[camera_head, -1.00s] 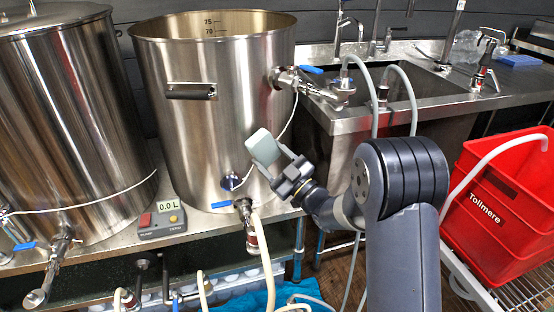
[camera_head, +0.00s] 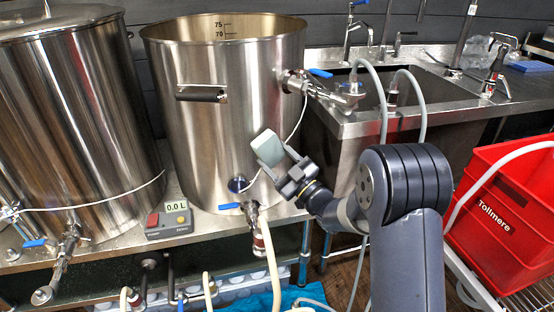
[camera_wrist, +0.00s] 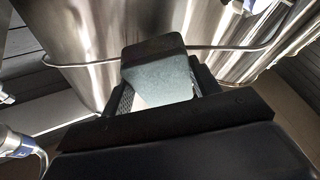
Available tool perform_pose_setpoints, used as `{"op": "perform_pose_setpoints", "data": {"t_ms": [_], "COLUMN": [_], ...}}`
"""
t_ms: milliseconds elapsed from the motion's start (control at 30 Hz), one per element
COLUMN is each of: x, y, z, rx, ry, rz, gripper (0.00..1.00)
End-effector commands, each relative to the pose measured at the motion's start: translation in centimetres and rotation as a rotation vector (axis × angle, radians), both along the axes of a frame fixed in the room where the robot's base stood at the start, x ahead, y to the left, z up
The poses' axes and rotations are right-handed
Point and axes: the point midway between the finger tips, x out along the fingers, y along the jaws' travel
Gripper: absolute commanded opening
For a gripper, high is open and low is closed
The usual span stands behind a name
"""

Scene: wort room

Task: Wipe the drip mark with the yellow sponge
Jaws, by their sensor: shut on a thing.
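My gripper (camera_head: 283,165) is shut on a pale grey-green block with a lighter edge (camera_head: 268,148), perhaps a sponge; no yellow shows on it. The block stands out from the jaws toward the front of the open steel kettle (camera_head: 215,120). In the wrist view the block (camera_wrist: 158,72) sits between the two dark fingers, with the kettle wall behind it. I cannot tell whether it touches the wall. I cannot make out a drip mark on the kettle, and part of the wall is hidden behind the block.
A valve with a blue handle (camera_head: 229,206) and hose is low on the kettle; another valve (camera_head: 318,88) is at its upper right. A thin cable runs down the wall. A control box (camera_head: 168,222) stands left. A sink (camera_head: 440,92) and red crate (camera_head: 512,205) are right.

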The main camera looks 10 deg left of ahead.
Motion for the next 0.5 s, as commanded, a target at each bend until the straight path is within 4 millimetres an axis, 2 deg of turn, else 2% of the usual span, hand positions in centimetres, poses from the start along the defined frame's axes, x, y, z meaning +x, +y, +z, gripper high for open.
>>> {"op": "perform_pose_setpoints", "data": {"t_ms": [500], "x": [0.70], "y": [0.81], "z": [-0.05], "rx": [-0.001], "ry": [0.000], "rz": [0.001], "gripper": [0.40]}}
